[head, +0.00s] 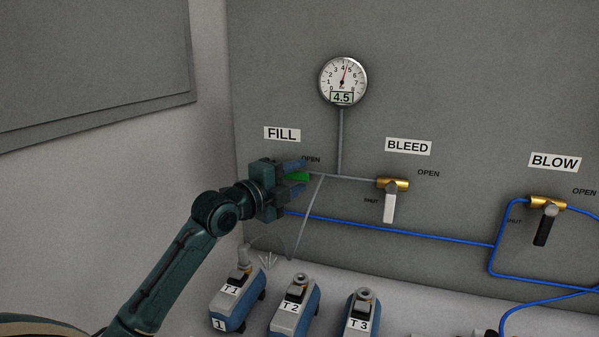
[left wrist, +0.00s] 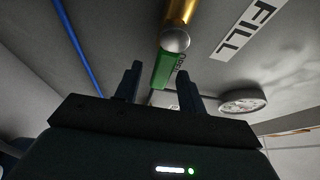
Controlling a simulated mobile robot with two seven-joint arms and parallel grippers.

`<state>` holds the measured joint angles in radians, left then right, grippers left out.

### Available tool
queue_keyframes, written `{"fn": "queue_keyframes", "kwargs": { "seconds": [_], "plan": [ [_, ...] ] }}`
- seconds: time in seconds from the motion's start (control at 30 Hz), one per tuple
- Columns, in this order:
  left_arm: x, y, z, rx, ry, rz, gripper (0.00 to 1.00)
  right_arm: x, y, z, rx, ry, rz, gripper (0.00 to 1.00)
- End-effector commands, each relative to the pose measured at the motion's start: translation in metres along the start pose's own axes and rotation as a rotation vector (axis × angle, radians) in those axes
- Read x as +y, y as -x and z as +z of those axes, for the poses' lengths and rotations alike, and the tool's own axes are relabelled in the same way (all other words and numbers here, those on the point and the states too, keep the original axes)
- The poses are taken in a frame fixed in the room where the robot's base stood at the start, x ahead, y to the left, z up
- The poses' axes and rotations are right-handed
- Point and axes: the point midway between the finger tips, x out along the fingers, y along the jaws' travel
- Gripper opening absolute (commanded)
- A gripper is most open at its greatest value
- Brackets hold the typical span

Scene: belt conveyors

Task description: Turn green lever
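The green lever (head: 300,177) is under the FILL label on the grey panel. It lies about level, its visible end pointing right, just below the word OPEN. My left gripper (head: 297,178) is in front of it, fingers spread above and below, and hides the valve body in the head view. In the left wrist view, the green lever (left wrist: 162,70) hangs from a ball-shaped hub by the brass valve (left wrist: 178,14). There it shows between the open fingertips (left wrist: 160,80) with gaps on both sides. I cannot tell how deep it sits between them. My right gripper is in neither view.
A gauge (head: 342,81) reading 4.5 is above. The BLEED valve's white lever (head: 390,207) and the BLOW valve's black lever (head: 545,226) hang down to the right. Blue tubing (head: 400,231) crosses the panel below. Tools T1 (head: 233,301), T2 (head: 297,306) and T3 (head: 361,311) stand below.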

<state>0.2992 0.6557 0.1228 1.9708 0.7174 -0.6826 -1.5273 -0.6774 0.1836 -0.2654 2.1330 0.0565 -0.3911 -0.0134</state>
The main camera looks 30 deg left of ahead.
Motion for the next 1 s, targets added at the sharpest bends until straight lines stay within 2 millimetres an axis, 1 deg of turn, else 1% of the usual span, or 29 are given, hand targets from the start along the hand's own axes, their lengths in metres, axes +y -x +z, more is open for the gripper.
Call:
{"fn": "queue_keyframes", "kwargs": {
  "seconds": [0.03, 0.17, 0.47, 0.9, 0.93, 1.0],
  "plan": [
    [-0.0013, -0.0052, -0.0002, 0.000, 0.003, -0.001, 0.40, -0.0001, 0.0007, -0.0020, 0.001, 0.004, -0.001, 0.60],
    [-0.0004, -0.0121, -0.0007, 0.001, 0.000, 0.000, 0.40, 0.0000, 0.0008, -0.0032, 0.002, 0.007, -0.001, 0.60],
    [0.0003, -0.0133, -0.0007, 0.001, -0.001, 0.000, 0.39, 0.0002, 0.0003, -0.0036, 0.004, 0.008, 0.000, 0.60],
    [0.0002, -0.0130, -0.0006, 0.001, -0.001, 0.000, 0.03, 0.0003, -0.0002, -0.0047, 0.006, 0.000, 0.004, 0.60],
    [0.0003, -0.0130, -0.0006, 0.001, -0.001, 0.000, 0.01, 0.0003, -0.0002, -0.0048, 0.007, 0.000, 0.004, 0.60],
    [0.0003, -0.0130, -0.0006, 0.001, -0.001, 0.000, 0.00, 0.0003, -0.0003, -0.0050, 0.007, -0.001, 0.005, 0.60]
  ]
}}
